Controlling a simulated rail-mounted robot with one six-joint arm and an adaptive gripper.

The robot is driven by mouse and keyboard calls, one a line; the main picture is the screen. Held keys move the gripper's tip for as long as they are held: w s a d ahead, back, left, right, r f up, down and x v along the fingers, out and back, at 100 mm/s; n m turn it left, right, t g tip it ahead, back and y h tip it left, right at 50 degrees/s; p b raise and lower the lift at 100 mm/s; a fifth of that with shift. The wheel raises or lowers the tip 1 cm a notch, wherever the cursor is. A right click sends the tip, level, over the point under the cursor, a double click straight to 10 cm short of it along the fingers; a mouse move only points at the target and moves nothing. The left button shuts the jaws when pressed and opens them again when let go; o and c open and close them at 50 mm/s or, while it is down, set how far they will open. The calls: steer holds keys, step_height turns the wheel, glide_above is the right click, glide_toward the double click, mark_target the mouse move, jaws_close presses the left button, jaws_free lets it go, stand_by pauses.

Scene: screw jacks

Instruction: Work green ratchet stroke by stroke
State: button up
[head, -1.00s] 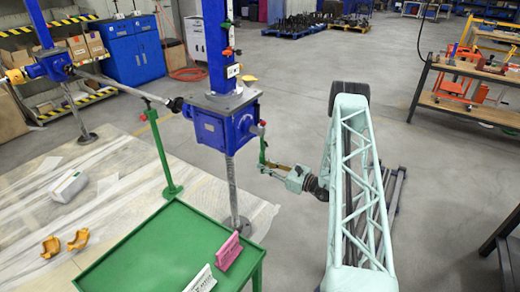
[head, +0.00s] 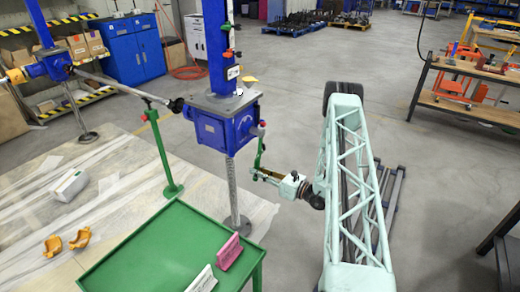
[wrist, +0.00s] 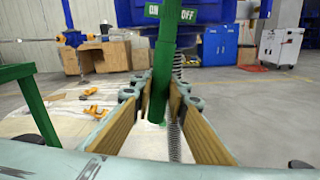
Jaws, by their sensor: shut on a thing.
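The green ratchet (head: 260,155) is a slim green lever hanging from a shaft on the right side of the blue jack gearbox (head: 222,122). My gripper (head: 256,174) is at the lever's lower end. In the wrist view its tan-padded fingers (wrist: 160,98) close around the bar from both sides. A steel screw (head: 233,190) runs down below the gearbox to a floor plate.
A green-topped table (head: 150,250) with pink (head: 229,252) and white (head: 203,280) signs stands at front left. Orange parts (head: 80,238) lie on the sheet. Floor to the right is mostly clear.

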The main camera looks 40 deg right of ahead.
steer(key=shift+s+a+r+m+p, duration=0.15)
steer(key=shift+a+r+m+p, duration=0.15)
steer(key=shift+a, duration=0.25)
steer(key=shift+s+a+r+m+p, duration=0.1)
steer(key=shift+s+a+r+m, duration=0.05)
steer(key=shift+a+m, duration=0.3)
steer(key=a, duration=0.1)
steer(key=s+a+r+m+p, duration=0.1)
steer(key=a+m, duration=0.1)
steer(key=shift+s+a+r+p, duration=0.15)
steer(key=shift+a+r+p, duration=0.2)
steer(key=shift+p, duration=0.05)
steer(key=shift+d, duration=0.1)
steer(key=d+b, duration=0.1)
steer(key=w+d+f+n, duration=0.1)
steer(key=d+n+b, duration=0.1)
steer(key=shift+w+d+f+b, duration=0.15)
steer(key=shift+d+f+b, duration=0.1)
steer(key=shift+f+b, duration=0.15)
steer(key=shift+d, duration=0.1)
